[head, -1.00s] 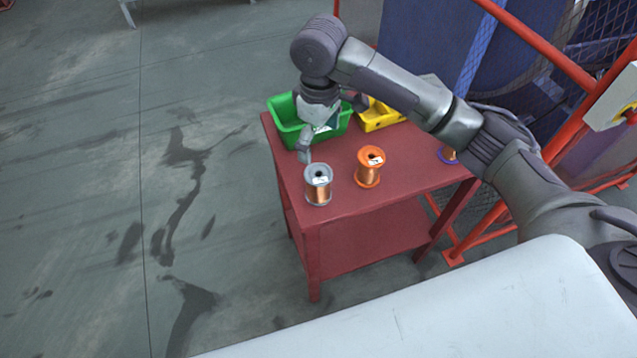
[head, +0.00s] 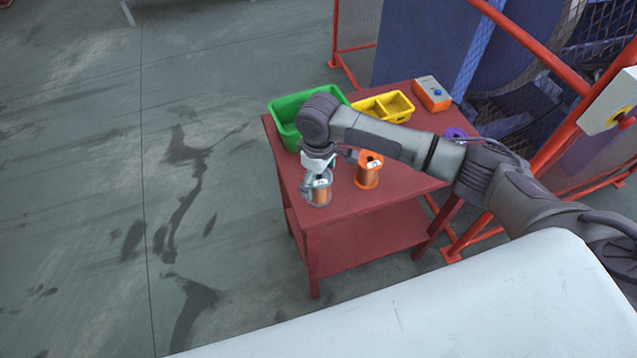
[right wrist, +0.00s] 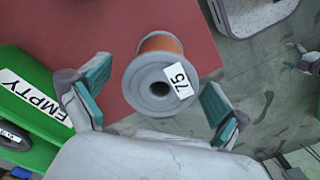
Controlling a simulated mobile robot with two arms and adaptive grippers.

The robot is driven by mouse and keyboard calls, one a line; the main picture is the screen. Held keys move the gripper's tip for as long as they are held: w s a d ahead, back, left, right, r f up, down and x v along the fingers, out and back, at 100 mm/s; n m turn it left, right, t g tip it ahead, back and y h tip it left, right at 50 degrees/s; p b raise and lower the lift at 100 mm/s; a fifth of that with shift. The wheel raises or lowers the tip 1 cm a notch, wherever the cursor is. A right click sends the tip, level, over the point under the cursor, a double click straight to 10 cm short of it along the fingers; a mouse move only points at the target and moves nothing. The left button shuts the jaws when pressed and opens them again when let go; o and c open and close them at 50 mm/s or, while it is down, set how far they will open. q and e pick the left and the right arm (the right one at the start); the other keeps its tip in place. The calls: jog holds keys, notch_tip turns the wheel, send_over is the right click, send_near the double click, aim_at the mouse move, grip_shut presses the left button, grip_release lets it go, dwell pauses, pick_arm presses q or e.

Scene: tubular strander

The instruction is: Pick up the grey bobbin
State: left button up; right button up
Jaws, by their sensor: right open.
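The grey bobbin (head: 319,197), wound with copper wire, stands upright on the red table near its front left corner. My right gripper (head: 318,178) is right at it from above and partly covers it. In the right wrist view the bobbin's grey top flange (right wrist: 141,82), with a white label reading 75, lies between the teal pads of my open right gripper (right wrist: 158,82). A small gap shows on each side. A dark grey part at that view's right edge looks like my left gripper (right wrist: 305,60); its jaws are unclear.
An orange bobbin (head: 367,172) stands close to the right on the red table (head: 350,205). Behind are a green bin (head: 285,108), a yellow divided tray (head: 398,104) and an orange control box (head: 432,94). A purple bobbin (head: 455,133) is partly hidden by my arm.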

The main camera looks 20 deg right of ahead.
jog(key=c, duration=1.8)
jog(key=shift+w, duration=0.15)
grip_shut()
jog(key=shift+r, duration=0.1)
